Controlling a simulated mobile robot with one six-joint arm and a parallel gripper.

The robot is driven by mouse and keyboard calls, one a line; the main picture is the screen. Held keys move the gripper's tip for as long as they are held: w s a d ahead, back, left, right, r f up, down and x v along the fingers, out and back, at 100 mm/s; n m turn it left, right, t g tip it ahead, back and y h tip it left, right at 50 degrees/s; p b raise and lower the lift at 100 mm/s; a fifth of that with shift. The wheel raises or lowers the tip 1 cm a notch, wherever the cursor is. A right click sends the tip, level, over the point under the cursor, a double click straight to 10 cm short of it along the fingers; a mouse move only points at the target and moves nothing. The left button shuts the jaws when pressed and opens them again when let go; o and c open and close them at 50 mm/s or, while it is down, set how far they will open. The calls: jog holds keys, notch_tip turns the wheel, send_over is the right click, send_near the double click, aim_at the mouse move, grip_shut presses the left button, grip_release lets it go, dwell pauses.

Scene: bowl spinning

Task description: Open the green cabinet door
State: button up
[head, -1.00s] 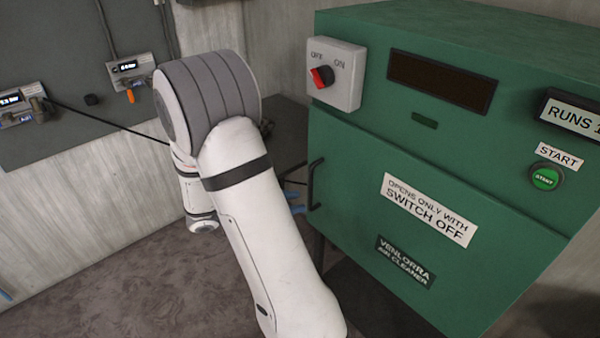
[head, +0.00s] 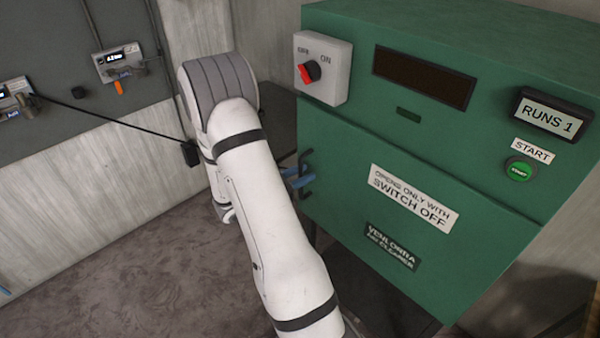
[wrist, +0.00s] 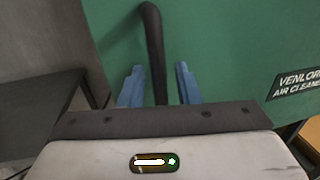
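The green cabinet door (head: 340,205) is the lower front panel of the green cabinet and looks closed. Its black handle (head: 309,172) is at the door's left edge. In the wrist view the handle (wrist: 155,50) runs down between my blue fingers. My gripper (head: 297,177) is at the handle, partly hidden behind it and my arm. In the wrist view my gripper (wrist: 160,85) is open, with a gap visible on each side of the handle. The switch (head: 309,71) above the door has its red end toward the lower left, on the OFF side.
The panel above the door has a dark window (head: 424,77), a green START button (head: 520,169) and a RUNS 1 display (head: 549,115). A grey wall board (head: 60,60) with small gauges and a dark cable is at left.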

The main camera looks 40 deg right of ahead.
jog(key=shift+c, duration=0.5)
grip_shut()
jog(key=shift+a, duration=0.15)
